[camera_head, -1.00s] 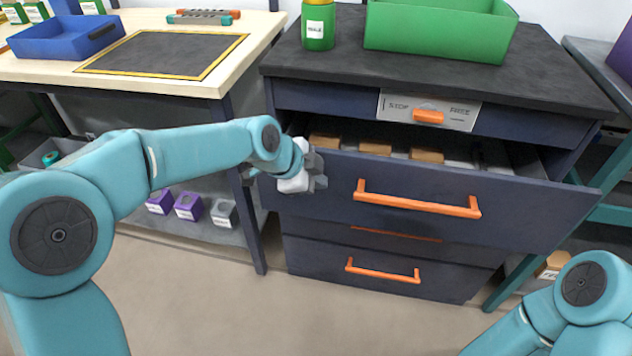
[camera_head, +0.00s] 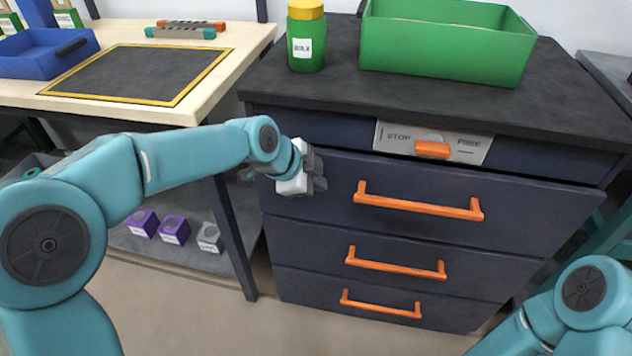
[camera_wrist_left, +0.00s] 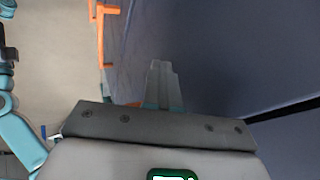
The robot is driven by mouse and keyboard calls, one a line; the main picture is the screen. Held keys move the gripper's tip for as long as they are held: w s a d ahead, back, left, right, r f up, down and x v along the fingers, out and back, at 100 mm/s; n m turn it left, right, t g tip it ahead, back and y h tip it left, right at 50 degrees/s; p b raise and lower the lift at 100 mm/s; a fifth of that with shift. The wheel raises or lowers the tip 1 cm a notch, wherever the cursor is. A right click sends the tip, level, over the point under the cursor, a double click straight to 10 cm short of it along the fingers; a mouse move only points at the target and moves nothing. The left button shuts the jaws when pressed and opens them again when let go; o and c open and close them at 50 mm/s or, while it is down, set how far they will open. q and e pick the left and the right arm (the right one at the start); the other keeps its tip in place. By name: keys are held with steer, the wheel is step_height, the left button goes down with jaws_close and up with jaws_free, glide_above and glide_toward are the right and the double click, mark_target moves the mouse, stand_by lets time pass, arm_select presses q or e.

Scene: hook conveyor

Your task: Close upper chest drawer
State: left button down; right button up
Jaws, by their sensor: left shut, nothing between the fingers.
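The dark blue chest has its upper drawer (camera_head: 330,190) with an orange handle (camera_head: 418,203). The drawer front now sits almost flush with the chest, with only a thin dark gap along its top edge. My left gripper (camera_head: 316,171) is shut and empty at the left part of the drawer front, against or very close to it. In the left wrist view the shut fingers (camera_wrist_left: 162,80) point along the dark drawer face (camera_wrist_left: 215,55); contact cannot be told for sure. Only my right arm shows at the lower right; its gripper is out of view.
Two lower drawers, the middle one (camera_head: 310,245) and the bottom one (camera_head: 310,292), are shut. A stop/free panel (camera_head: 390,138) with an orange lever (camera_head: 432,150) is above. A green bin (camera_head: 450,55) and a green jar (camera_head: 306,45) stand on top. A workbench (camera_head: 215,75) is at left.

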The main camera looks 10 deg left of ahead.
arm_select(q)
steer(key=shift+w+r, duration=0.15)
steer(key=shift+w, duration=0.1)
arm_select(e)
steer(key=shift+w, duration=0.4)
